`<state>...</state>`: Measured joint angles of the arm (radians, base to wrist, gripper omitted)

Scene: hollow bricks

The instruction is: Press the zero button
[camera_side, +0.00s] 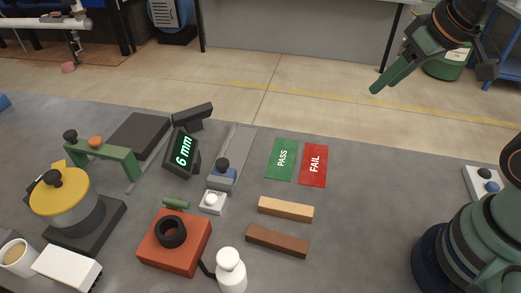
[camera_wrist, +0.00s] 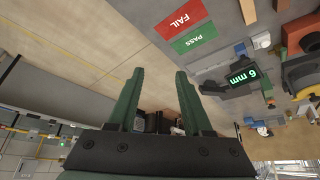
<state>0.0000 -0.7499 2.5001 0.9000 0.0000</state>
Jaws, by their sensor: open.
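A small white block with a round white button (camera_side: 212,201) sits on the table in front of the grey slide with a blue part. It bears no label that I can read; it also shows in the wrist view (camera_wrist: 262,41). A dark display (camera_side: 183,152) behind it reads 6 mm in green; it is also in the wrist view (camera_wrist: 243,76). My gripper (camera_side: 377,89) is high at the upper right, well away from the button. In the wrist view the green fingers (camera_wrist: 160,74) stand apart with nothing between them.
Green PASS (camera_side: 282,160) and red FAIL (camera_side: 314,166) cards lie right of the slide (camera_side: 239,155). Two bars, tan (camera_side: 285,209) and brown (camera_side: 276,241), lie nearer. A red block with a black ring (camera_side: 174,240) and white bottle (camera_side: 231,271) stand in front. A two-button box (camera_side: 478,184) is right.

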